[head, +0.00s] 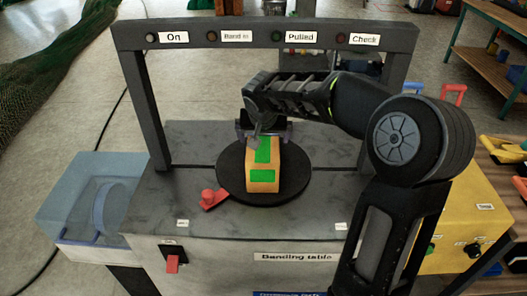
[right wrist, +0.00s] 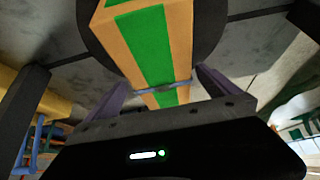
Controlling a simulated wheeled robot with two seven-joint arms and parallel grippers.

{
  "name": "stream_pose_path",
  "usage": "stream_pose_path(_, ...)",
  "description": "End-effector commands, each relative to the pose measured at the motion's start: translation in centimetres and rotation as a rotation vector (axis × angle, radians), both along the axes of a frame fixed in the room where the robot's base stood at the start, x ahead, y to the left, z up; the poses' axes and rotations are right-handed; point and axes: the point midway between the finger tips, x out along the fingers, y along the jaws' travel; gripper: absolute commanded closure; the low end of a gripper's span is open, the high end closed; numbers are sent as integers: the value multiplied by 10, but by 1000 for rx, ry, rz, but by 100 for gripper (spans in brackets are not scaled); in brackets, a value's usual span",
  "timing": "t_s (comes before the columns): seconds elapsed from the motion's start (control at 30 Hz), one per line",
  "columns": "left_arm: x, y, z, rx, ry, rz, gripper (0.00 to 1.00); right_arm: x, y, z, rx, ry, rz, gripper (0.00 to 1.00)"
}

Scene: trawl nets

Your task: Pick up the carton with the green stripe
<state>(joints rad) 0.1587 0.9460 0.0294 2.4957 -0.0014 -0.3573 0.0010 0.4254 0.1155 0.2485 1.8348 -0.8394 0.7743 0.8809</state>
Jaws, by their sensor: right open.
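The orange carton with the green stripe (head: 262,175) stands on the black round turntable (head: 226,172) of the banding table. My right gripper (head: 262,138) is at the far end of the carton, reaching in from the right. In the right wrist view the carton (right wrist: 147,45) runs between the open fingers of my right gripper (right wrist: 160,88), with a thin band or bar crossing it there. I cannot tell whether the fingers touch its sides. My left gripper is not in view.
The dark frame (head: 262,37) with labelled lamps arches over the banding table (head: 150,205). A red lever (head: 211,197) sits at the turntable's left edge. A clear blue bin (head: 85,190) is at left, a yellow box (head: 478,215) at right.

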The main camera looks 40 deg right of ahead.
Motion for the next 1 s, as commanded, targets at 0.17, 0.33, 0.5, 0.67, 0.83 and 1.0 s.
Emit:
stream_pose_path(0.17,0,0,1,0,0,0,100,5,-4,-11,0,0,0,0)
stream_pose_path(0.33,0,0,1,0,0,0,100,5,-4,-11,0,0,0,0)
stream_pose_path(0.5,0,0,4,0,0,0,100,7,-6,-16,0,4,0,0)
stream_pose_path(0.67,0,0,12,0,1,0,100,18,-12,-33,2,6,-1,0)
stream_pose_path(0.83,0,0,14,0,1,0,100,27,-18,-52,1,3,0,0)
stream_pose_path(1.0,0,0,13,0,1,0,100,29,-20,-55,-1,1,0,0)
